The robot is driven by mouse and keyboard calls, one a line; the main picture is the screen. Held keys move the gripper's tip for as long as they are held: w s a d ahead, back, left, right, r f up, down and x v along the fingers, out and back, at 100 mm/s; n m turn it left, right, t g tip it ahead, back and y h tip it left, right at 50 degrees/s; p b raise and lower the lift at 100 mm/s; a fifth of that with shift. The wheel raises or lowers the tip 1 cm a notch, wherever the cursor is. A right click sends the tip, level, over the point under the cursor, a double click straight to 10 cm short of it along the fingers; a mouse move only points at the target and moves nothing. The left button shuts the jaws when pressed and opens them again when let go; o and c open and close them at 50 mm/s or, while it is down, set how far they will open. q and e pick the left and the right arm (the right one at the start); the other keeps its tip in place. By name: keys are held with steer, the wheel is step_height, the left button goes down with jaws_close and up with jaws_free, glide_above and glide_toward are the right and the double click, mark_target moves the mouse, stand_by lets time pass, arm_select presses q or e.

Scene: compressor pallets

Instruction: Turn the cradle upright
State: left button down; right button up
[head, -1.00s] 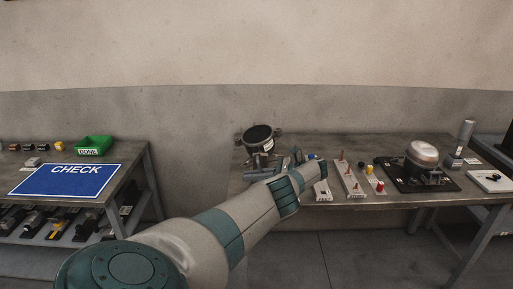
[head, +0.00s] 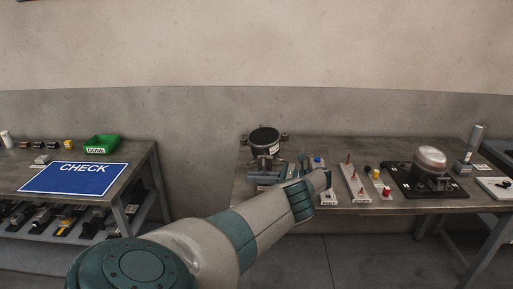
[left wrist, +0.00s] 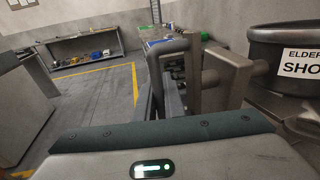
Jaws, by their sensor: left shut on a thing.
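The cradle (head: 266,148), a dark round cup with side lugs and a white label on a grey base, stands at the left end of the right-hand bench. Its open mouth faces up and it looks close to upright. In the left wrist view the cradle's dark cup (left wrist: 270,45) with its label shows at the right edge, beside a grey bar and plate. My left gripper (head: 284,172) is shut on the cradle at its lower right side; my own arm partly hides the fingers. My right gripper is not in view.
On the bench, peg strips (head: 356,183) and a black tray (head: 424,184) with a silver-domed compressor (head: 431,160) stand to the right. A left table holds a blue CHECK mat (head: 73,178) and a green DONE bin (head: 102,144). Open floor lies between the tables.

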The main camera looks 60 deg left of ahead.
arm_select(q)
steer(key=shift+s+f, duration=0.15)
steer(key=shift+f, duration=0.05)
steer(key=c, duration=2.1)
jaws_free()
steer(key=shift+r, duration=0.15)
